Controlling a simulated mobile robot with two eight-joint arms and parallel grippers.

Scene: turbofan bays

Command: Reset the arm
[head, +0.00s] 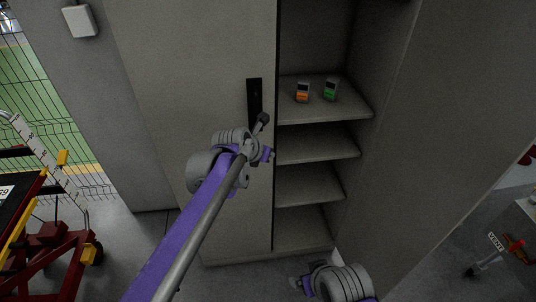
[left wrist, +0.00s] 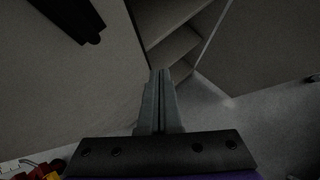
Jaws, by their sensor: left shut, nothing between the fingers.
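My left arm comes in from the lower left, and my left gripper (head: 263,120) is in front of the cabinet door beside its black handle (head: 254,99). In the left wrist view the fingers of my left gripper (left wrist: 160,78) are shut together with nothing between them. The handle also shows in the left wrist view (left wrist: 75,15), apart from the fingers. Part of my right arm shows at the bottom of the head view, but I do not make out its gripper.
The grey cabinet (head: 190,60) stands open on its right side, with several shelves. An orange-and-grey device (head: 303,92) and a green-and-grey device (head: 330,90) stand on the upper shelf. A red cart (head: 55,245) is at left; a large grey panel (head: 440,130) is at right.

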